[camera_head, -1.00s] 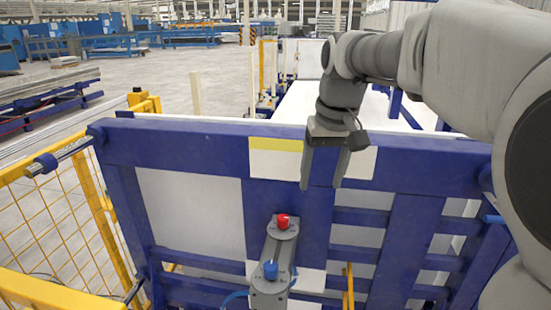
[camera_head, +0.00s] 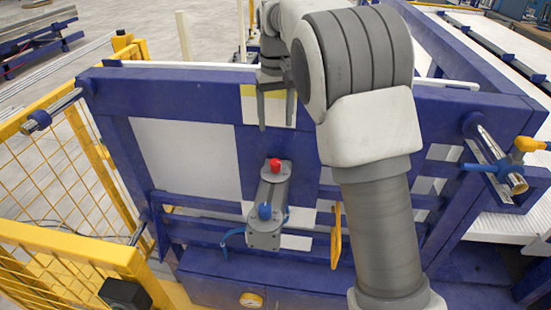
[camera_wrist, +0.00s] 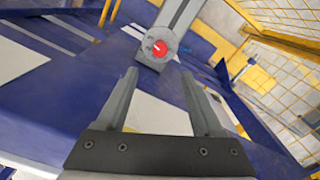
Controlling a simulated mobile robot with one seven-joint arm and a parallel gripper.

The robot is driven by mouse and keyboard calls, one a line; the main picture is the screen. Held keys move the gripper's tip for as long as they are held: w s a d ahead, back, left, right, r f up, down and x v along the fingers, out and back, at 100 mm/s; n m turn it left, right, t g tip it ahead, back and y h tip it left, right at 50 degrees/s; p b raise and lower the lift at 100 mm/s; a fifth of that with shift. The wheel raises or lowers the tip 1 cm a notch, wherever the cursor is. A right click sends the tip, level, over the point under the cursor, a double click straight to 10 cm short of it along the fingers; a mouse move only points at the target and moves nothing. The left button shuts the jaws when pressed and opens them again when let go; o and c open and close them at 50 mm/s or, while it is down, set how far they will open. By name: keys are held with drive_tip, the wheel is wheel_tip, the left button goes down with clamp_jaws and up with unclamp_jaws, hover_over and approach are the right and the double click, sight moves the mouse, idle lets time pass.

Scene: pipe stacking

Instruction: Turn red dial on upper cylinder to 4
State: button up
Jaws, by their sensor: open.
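The red dial (camera_head: 275,165) sits at the top end of a grey cylinder (camera_head: 268,198) mounted on the blue frame. A blue dial (camera_head: 265,211) sits at its lower end. In the wrist view the red dial (camera_wrist: 159,48) has a pale pointer line on it and small marks on the grey face around it; the numbers are too small to read. My gripper (camera_head: 277,112) is above the red dial, pointing down, apart from it. In the wrist view my gripper (camera_wrist: 160,88) is open and empty, with the dial beyond the fingertips. My arm partly hides the gripper in the head view.
A blue frame (camera_head: 170,90) with white panels spans the middle. Yellow mesh fencing (camera_head: 60,180) stands at left. A yellow handle (camera_head: 336,235) is right of the cylinder. A yellow-handled valve (camera_head: 525,145) is at far right. Blue hoses run beside the cylinder.

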sight(276, 161)
wheel_tip(276, 161, down, 13)
drive_tip(key=shift+p, duration=0.4)
clamp_jaws()
